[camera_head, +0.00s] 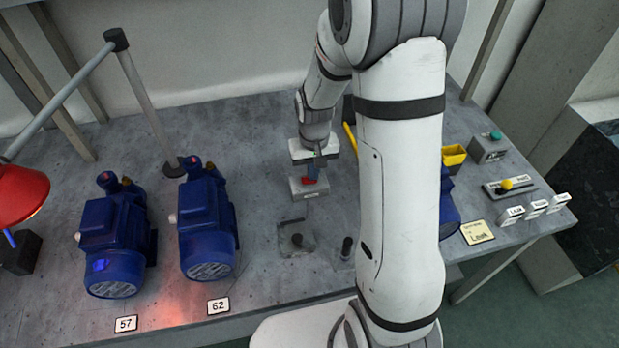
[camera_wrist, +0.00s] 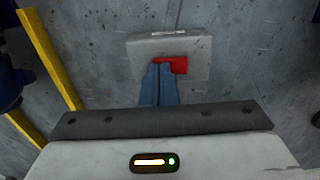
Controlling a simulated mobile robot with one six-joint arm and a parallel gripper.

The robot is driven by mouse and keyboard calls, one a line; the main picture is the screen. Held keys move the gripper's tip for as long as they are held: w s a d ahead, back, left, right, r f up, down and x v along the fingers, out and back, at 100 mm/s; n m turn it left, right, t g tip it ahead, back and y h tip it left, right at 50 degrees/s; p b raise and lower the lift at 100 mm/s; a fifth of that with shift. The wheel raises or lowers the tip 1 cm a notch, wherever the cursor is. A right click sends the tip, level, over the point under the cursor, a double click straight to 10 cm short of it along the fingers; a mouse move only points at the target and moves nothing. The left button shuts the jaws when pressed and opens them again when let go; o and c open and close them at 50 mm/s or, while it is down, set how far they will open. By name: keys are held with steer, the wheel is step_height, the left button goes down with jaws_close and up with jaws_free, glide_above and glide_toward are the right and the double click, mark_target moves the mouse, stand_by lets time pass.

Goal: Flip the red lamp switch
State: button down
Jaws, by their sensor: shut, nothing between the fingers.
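The lamp switch is a small grey box (camera_head: 312,192) with a red rocker (camera_head: 308,181) on the workbench. In the wrist view the box (camera_wrist: 140,61) lies straight ahead and the red rocker (camera_wrist: 180,65) shows to the right of my fingertips. My gripper (camera_head: 313,171) points down over the box, its blue fingers shut and empty. In the wrist view the fingertips (camera_wrist: 161,68) cover the left part of the rocker. I cannot tell whether they touch it. The red lamp (camera_head: 20,192) stands at the left edge, with a red glow on the bench nearby.
Blue pumps (camera_head: 116,240) (camera_head: 206,225) stand left, with plates 57 and 62 in front. A small grey fixture (camera_head: 297,240) lies in front of the switch. My arm hides part of the bench.

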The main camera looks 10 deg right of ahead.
step_height(320, 180, up, 7)
steer(key=p, duration=0.4)
stand_by(0.7)
steer(key=s+r+t, duration=0.3)
steer(key=s+r, duration=1.3)
steer(key=s, duration=0.2)
steer(key=shift+d+r, duration=0.25)
steer(key=shift+d, duration=0.1)
